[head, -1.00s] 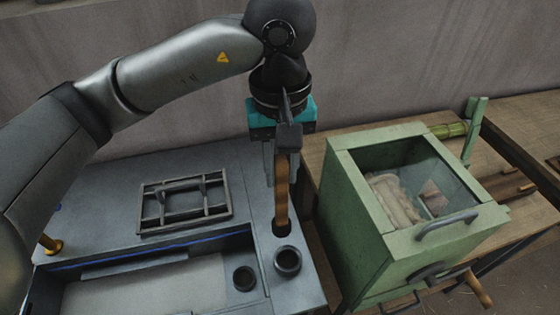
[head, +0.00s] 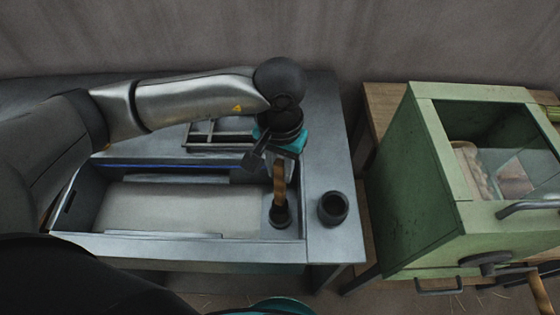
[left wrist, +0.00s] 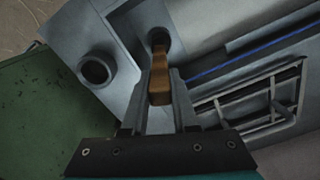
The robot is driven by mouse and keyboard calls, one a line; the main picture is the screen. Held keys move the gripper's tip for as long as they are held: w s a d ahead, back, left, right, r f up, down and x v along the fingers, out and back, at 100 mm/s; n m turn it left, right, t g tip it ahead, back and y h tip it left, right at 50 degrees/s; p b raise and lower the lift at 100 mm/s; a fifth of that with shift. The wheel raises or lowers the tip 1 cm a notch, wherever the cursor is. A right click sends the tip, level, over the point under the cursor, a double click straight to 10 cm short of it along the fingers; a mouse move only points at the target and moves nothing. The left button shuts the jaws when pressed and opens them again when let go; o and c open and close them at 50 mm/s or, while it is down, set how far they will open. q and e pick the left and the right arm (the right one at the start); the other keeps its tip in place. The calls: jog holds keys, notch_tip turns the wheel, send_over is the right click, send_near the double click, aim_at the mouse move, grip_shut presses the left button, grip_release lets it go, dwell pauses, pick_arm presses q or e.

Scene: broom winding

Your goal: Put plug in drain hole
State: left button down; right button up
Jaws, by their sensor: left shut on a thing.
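The plug has a brown wooden handle (head: 279,186); in the left wrist view the handle (left wrist: 160,85) stands between the fingers. My left gripper (head: 279,168) is shut on this handle and points down over the right end of the sunken basin. The plug's lower end meets the dark round drain (head: 280,217). In the left wrist view, my left gripper (left wrist: 160,78) points at the same dark ring (left wrist: 159,38). The dark lower end blends with the ring, so I cannot tell whether it is seated or just above. My right gripper's fingers are not visible.
A dark open cup (head: 333,208) stands on the counter right of the basin. A metal grate (head: 215,134) lies behind the basin. A green box with a glass top (head: 410,180) stands to the right. The basin floor (head: 170,207) is clear.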

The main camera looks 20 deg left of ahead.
aim_at(280, 185)
pick_arm(q)
jog(key=shift+f+b, duration=1.3)
jog(key=shift+f, duration=1.15)
jog(key=shift+b, duration=0.45)
jog(key=shift+f+b, duration=0.65)
jog(key=shift+b, duration=0.25)
jog(key=c, duration=1)
grip_release()
jog(key=shift+o, duration=0.2)
jog(key=shift+r, duration=0.15)
